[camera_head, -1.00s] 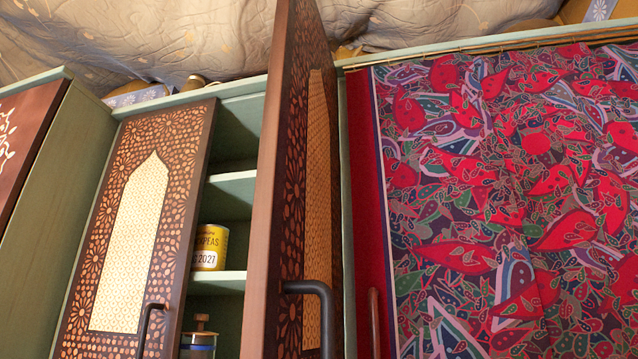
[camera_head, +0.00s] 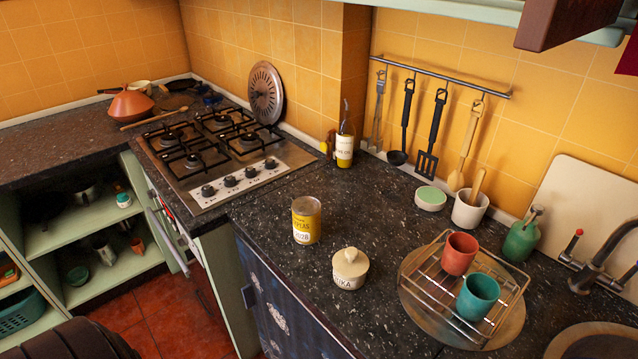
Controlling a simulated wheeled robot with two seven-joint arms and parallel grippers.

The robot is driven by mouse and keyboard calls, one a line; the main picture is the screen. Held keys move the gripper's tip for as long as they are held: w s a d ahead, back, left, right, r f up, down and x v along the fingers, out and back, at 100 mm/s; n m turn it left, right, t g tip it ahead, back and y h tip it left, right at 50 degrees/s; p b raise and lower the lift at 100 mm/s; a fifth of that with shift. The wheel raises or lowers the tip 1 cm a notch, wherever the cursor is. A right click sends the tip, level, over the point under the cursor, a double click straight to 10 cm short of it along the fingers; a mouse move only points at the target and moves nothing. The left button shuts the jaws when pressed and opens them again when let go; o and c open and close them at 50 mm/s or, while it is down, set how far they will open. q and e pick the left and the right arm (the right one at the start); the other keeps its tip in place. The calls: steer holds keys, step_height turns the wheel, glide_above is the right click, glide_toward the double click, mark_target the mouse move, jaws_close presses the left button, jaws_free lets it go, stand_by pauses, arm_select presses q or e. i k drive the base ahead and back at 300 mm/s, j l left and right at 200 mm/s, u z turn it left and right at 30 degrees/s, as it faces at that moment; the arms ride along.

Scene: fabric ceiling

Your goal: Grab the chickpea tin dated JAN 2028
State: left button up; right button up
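A yellow and white tin (camera_head: 306,220) stands upright on the dark speckled counter (camera_head: 345,215), between the hob and the lidded pot. Its label is small and turned partly away; the word seems to end in "EAS" and the date appears to end in "028". The month cannot be read. Neither of my grippers can be made out in this view.
A cream lidded pot (camera_head: 350,268) stands just right of and nearer than the tin. A wire rack (camera_head: 440,292) holds a red cup (camera_head: 460,253) and a teal cup (camera_head: 478,296). A gas hob (camera_head: 215,150) lies behind left. Bare counter surrounds the tin.

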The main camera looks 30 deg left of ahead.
mark_target(306, 209)
steer(key=j+z, duration=0.15)
steer(key=j, duration=0.55)
steer(key=j+z, duration=0.15)
steer(key=j, duration=0.5)
steer(key=k+j+z, duration=0.15)
steer(key=j, duration=0.5)
